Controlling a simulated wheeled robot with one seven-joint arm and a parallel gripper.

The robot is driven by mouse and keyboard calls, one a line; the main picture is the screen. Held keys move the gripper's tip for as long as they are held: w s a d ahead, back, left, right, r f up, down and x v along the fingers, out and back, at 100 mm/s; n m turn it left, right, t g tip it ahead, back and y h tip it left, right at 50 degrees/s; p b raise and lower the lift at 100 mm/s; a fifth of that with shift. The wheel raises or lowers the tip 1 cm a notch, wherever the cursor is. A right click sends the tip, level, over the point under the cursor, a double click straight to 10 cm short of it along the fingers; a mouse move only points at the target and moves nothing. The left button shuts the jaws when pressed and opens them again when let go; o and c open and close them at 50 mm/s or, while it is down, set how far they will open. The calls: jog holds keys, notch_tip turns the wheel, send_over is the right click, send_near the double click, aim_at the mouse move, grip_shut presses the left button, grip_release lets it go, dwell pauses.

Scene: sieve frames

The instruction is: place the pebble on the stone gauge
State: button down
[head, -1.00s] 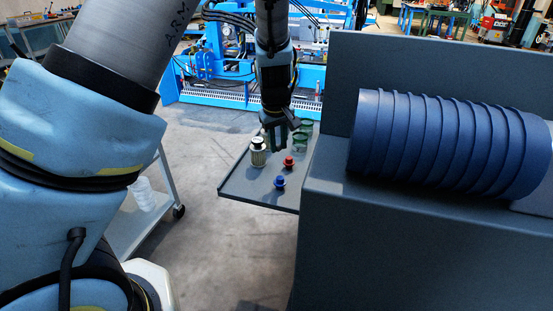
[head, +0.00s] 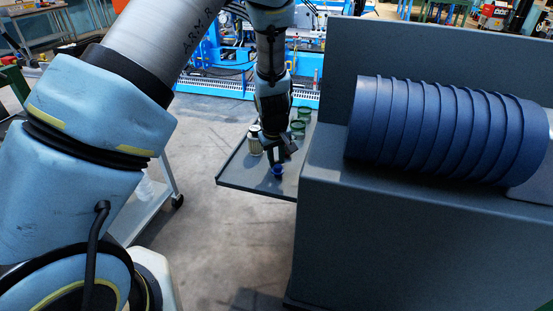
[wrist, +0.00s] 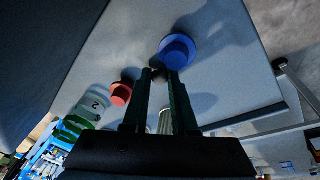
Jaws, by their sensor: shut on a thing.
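My gripper (head: 277,160) points down over the grey shelf, with its tips close to a blue round piece (head: 277,172). In the wrist view my gripper (wrist: 159,74) is shut on a small dark grey rounded thing, apparently the pebble (wrist: 158,76). The blue piece (wrist: 177,51) has a wide round base and a raised middle, just beyond the fingertips. A smaller red piece (wrist: 121,93) stands to the left of the fingers; my gripper hides it in the head view. I cannot tell which piece is the stone gauge, or whether the pebble touches the blue one.
The grey shelf (head: 236,179) also holds a pale jar (head: 254,146) and green cups (head: 298,129). A dark grey housing (head: 385,240) with a large ribbed blue cylinder (head: 445,130) rises to the right. A trolley (head: 135,215) stands left of the shelf.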

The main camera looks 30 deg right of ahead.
jog(key=shift+f, duration=0.35)
jog(key=shift+s+a+f+b, duration=0.15)
jog(key=shift+f+b, duration=0.15)
jog(key=shift+b, duration=0.15)
jog(key=c, duration=1)
grip_release()
jog(key=shift+f, duration=0.1)
jog(key=shift+r+p, duration=0.45)
jog(key=shift+r, duration=0.3)
jog(key=v, duration=1.2)
jog(key=shift+p, duration=0.3)
